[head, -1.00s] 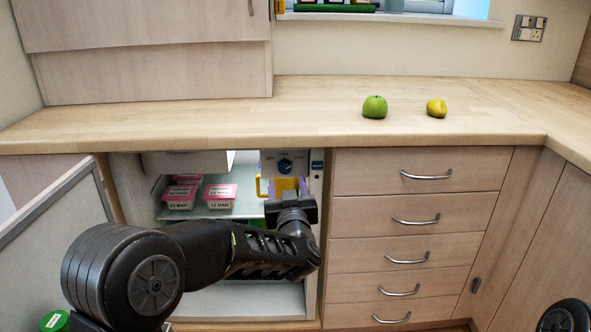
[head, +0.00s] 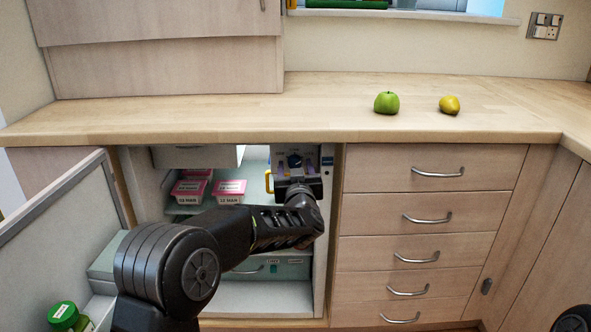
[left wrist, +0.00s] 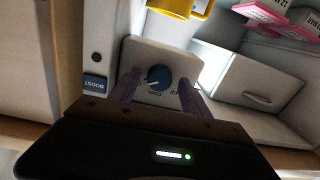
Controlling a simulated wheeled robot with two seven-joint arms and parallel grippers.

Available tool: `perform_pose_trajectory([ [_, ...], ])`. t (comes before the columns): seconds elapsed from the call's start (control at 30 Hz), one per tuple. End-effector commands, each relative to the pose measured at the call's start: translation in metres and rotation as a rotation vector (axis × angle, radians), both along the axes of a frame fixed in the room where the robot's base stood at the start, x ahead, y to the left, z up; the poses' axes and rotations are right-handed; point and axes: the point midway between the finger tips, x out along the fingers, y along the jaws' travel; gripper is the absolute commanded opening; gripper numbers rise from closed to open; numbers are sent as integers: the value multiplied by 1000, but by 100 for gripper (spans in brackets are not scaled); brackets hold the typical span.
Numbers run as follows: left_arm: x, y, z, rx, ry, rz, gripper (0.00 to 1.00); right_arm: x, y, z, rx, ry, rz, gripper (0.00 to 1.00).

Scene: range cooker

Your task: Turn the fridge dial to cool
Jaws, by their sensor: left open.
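The blue round fridge dial (head: 295,160) is on a pale control panel at the top right inside the open fridge. It also shows in the left wrist view (left wrist: 159,78), with printed words around it; "OFF" and "COOL" seem to show, but its exact setting is hard to read. My left gripper (head: 297,169) is open in front of the panel. In the left wrist view its two purple fingers (left wrist: 158,90) stand on either side of the dial. I cannot tell whether they touch it. My right gripper is not in view.
A yellow mug (left wrist: 178,6) is close beside the panel. Pink-lidded tubs (head: 229,190) sit on the fridge shelf. The open fridge door (head: 62,215) stands at the left, with a green-capped jar (head: 64,315). Drawers (head: 425,215) are at the right. An apple (head: 386,103) lies on the worktop.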

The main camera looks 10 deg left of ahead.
Motion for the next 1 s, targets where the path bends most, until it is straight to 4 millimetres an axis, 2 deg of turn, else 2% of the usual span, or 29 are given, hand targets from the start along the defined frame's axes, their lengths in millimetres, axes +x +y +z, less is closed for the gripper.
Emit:
perform_pose_trajectory([
  [0.2, 0, 0, 0, 0, 0, 0, 55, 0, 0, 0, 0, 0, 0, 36],
  [0.87, 0, 0, 0, 0, 0, 0, 1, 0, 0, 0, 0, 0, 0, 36],
  [1.0, 0, 0, 0, 0, 0, 0, 0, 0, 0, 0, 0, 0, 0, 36],
])
